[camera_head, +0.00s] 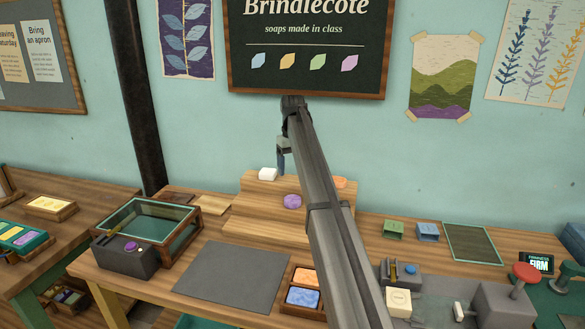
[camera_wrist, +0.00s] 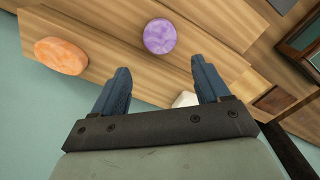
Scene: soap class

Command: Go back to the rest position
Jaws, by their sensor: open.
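My gripper (camera_wrist: 160,82) is open and empty in the wrist view, its two blue fingers spread apart. In the head view, my arm reaches up across the middle, with the gripper (camera_head: 283,165) above the stepped wooden stand (camera_head: 245,208). A purple soap (camera_wrist: 160,36) lies on the stand beyond the fingertips; it also shows in the head view (camera_head: 292,202). An orange soap (camera_wrist: 61,56) lies to the left in the wrist view, partly hidden by my arm in the head view. A white soap (camera_head: 268,174) sits on the stand's upper step.
A dark grey mat (camera_head: 231,279) lies at the front of the table (camera_head: 128,282). A glass-topped box (camera_head: 150,222) stands left of it. A wooden tray (camera_head: 291,308) holds an orange and a blue soap. A red-knobbed device (camera_head: 525,272) stands at right. The wall is close behind the stand.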

